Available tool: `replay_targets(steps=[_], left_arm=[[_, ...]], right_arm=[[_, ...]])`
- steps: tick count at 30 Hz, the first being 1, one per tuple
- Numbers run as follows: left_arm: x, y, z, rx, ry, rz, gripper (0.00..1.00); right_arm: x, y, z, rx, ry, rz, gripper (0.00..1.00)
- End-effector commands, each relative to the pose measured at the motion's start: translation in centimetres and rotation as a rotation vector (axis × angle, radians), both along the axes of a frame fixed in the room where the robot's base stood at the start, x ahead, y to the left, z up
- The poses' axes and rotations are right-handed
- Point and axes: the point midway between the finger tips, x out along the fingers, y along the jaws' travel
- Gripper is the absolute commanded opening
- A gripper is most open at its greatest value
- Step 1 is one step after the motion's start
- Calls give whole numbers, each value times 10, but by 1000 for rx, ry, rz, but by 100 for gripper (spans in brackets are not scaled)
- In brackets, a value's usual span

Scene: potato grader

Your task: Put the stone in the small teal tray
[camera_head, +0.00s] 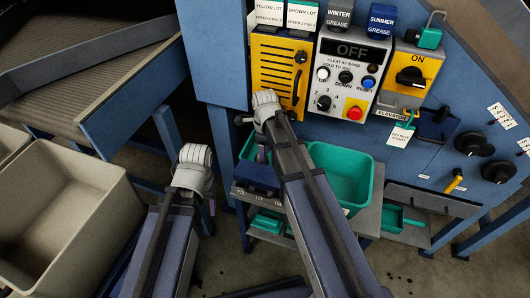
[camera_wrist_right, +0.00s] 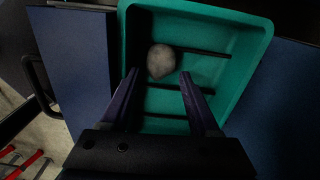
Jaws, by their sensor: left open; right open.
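In the right wrist view a pale, greyish rounded lump, which looks like the stone (camera_wrist_right: 161,61), lies inside a teal tray (camera_wrist_right: 242,45) with dark bands across its floor. My right gripper (camera_wrist_right: 160,80) is open above the tray, its two fingers either side of and just short of the lump; nothing is between them. In the head view my right gripper (camera_head: 262,155) is mostly hidden by its arm, over a teal tray (camera_head: 245,148) left of a larger-looking teal tray (camera_head: 350,178). The lump is hidden there. My left gripper (camera_head: 210,206) is open at lower left, mostly hidden by its wrist.
A grey shelf (camera_head: 370,215) carries the teal trays, with more teal pieces (camera_head: 268,221) below. A beige bin (camera_head: 65,215) and conveyor (camera_head: 95,85) are at left. Open floor shows between the arms.

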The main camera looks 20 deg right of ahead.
Motion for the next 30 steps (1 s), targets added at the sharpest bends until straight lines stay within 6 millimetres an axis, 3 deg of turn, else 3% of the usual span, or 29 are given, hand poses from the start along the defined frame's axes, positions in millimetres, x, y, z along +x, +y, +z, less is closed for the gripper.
replay_targets(steps=[8,30], left_arm=[[0,0,21,0,0,0,52],[0,0,126,0,0,1,52]], right_arm=[[0,0,21,0,0,0,62],[0,0,126,0,0,0,62]])
